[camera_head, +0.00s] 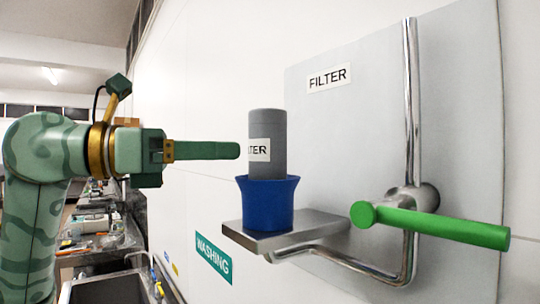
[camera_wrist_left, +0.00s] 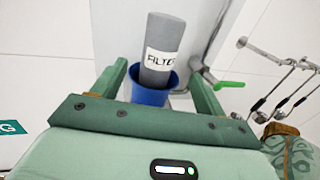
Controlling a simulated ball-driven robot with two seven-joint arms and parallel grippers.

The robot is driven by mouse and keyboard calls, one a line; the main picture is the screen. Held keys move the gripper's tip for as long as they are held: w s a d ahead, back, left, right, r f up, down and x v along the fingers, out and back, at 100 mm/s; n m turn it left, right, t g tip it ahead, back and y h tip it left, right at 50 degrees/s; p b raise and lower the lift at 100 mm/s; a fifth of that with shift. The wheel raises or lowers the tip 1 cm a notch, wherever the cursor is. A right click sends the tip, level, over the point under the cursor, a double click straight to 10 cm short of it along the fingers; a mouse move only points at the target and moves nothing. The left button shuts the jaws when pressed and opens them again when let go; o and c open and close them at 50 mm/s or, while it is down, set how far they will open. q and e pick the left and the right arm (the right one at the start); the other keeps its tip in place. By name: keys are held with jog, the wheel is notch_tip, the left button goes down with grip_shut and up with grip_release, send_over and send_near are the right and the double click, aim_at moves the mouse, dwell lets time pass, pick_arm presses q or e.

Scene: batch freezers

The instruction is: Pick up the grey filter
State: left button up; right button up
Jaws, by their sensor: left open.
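The grey filter (camera_head: 279,142) is an upright cylinder with a white label, standing in a blue cup (camera_head: 267,205) on a small metal shelf (camera_head: 295,236). My left gripper (camera_head: 238,150) comes in level from the left, its tip close to the filter's left side, with a narrow gap in the picture. In the left wrist view the jaws are open and empty, and the filter (camera_wrist_left: 162,45) and blue cup (camera_wrist_left: 150,93) show between the two fingers, seemingly just past their tips. The filter's lower end is hidden in the cup. My right gripper is not in view.
A green-handled valve (camera_head: 440,225) sticks out right of the shelf on a chrome pipe (camera_head: 411,100). A grey panel with a FILTER sign (camera_head: 329,77) stands behind. Space above the filter is clear.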

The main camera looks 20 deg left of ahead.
aim_at(250, 146)
pick_arm(q)
jog(key=x, duration=0.3)
jog(key=shift+r+p, duration=0.1)
jog(key=shift+p, duration=0.25)
jog(key=x, duration=0.1)
jog(key=p+x, duration=0.1)
jog(key=x, duration=0.1)
jog(key=p+x, duration=0.1)
jog(key=shift+w+d+r, duration=0.25)
jog(key=shift+w+r, duration=0.05)
jog(key=shift+w+d, duration=0.2)
jog(key=shift+f, duration=0.1)
jog(key=shift+s+a, duration=0.1)
jog(key=shift+a, duration=0.05)
jog(key=c, duration=1.3)
